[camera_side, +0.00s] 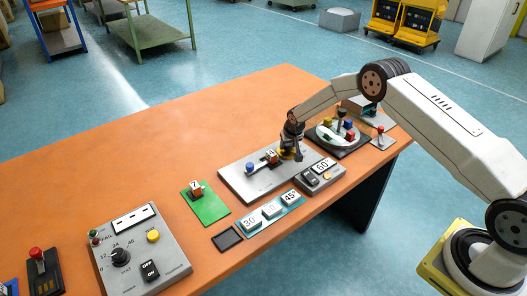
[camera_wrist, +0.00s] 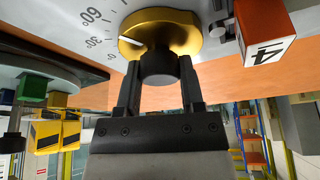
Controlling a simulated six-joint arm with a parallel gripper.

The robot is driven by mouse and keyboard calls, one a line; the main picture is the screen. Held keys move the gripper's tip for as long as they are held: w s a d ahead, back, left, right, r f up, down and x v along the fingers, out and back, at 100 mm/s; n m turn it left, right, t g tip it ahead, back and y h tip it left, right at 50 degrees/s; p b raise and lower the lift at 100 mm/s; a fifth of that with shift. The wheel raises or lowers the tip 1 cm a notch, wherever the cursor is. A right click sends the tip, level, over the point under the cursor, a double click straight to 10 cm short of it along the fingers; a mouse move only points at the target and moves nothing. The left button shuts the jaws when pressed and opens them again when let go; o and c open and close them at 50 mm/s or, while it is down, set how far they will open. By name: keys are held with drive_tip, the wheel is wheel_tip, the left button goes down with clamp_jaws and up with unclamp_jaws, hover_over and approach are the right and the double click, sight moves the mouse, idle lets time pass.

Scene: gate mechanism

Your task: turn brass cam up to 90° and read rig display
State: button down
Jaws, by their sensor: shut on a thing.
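The brass cam (camera_wrist: 185,30) fills the top middle of the wrist view, with a dark knob (camera_wrist: 160,66) on it. My gripper (camera_wrist: 160,85) is shut on this knob, one finger on each side. A white line on the cam points left, toward the scale (camera_wrist: 92,28) between the 30 and 60 marks; the exact angle is hard to tell. In the side view my gripper (camera_side: 291,143) is over the brass cam (camera_side: 287,154) on the grey rig plate (camera_side: 245,187). A small grey box (camera_side: 318,179) beside it has a white face (camera_side: 323,165) reading about 60°.
A numbered red-and-white block (camera_wrist: 268,45) stands close right of the cam. A blue knob (camera_side: 249,168) is on the plate. Number tiles (camera_side: 271,210), a green mat (camera_side: 212,210), a control panel (camera_side: 142,250) and a round turntable (camera_side: 338,133) are around.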

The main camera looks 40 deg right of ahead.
sight(287, 156)
drive_tip(key=shift+m+g+h, duration=0.4)
drive_tip(key=shift+m+h, duration=0.3)
drive_tip(key=shift+m, duration=1.7)
drive_tip(key=shift+c, duration=1)
unclamp_jaws()
drive_tip(key=shift+r, duration=0.15)
drive_tip(key=shift+v, duration=3.55)
drive_tip(key=shift+a+r, duration=0.15)
drive_tip(key=shift+r, duration=0.1)
